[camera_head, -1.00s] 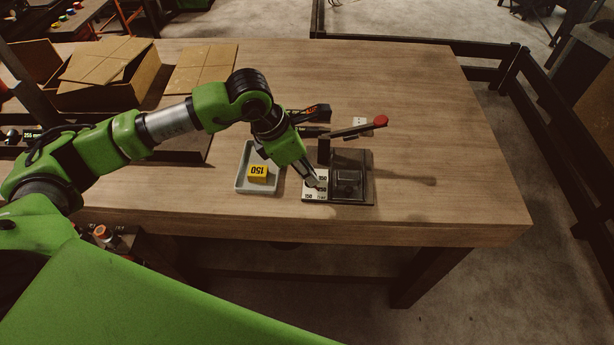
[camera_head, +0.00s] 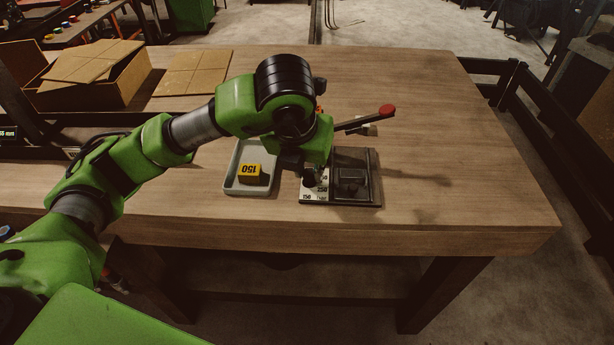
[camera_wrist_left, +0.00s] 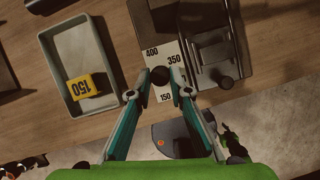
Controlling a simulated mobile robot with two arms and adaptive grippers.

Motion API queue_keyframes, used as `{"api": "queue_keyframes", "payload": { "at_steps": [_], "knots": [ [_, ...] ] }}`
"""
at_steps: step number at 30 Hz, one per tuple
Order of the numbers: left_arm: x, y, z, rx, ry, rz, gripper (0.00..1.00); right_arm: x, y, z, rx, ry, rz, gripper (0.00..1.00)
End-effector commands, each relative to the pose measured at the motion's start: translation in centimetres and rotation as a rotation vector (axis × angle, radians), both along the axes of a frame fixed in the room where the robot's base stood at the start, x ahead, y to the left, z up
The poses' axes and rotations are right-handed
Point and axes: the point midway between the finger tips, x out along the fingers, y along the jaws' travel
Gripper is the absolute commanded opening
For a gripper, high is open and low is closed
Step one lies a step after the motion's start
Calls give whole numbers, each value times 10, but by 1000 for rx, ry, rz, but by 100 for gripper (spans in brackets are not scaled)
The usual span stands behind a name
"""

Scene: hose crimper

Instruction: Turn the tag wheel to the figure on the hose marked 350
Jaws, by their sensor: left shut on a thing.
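The tag wheel shows as a small round black knob (camera_wrist_left: 160,76) on a white plate (camera_wrist_left: 174,56) printed with figures, among them 400, 350 and 150. In the head view the plate (camera_head: 312,194) lies at the left of the dark crimper base (camera_head: 357,192), partly hidden by my arm. My left gripper (camera_wrist_left: 161,80) is shut on the knob, one finger on each side. It also shows in the head view (camera_head: 309,178), pointing down over the plate. Which figure the knob is set to cannot be told. No hose marked 350 can be made out. My right gripper is not in view.
A grey tray (camera_head: 231,188) left of the crimper holds a yellow block (camera_head: 250,174) marked 150. A red-tipped lever (camera_head: 386,111) sticks out above the base. Cardboard boxes (camera_head: 98,80) stand at the back left. The table's right side is clear.

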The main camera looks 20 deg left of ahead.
Motion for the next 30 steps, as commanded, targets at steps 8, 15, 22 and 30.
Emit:
{"api": "queue_keyframes", "payload": {
  "at_steps": [8,15,22,30],
  "knots": [
    [1,-2,0,1,0,205,0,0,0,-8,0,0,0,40],
    [1,-3,0,0,2,312,0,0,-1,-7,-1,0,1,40],
    [1,-3,0,-1,2,354,0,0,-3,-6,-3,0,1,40],
    [1,-3,0,-1,3,358,0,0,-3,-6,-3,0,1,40]
  ]
}}
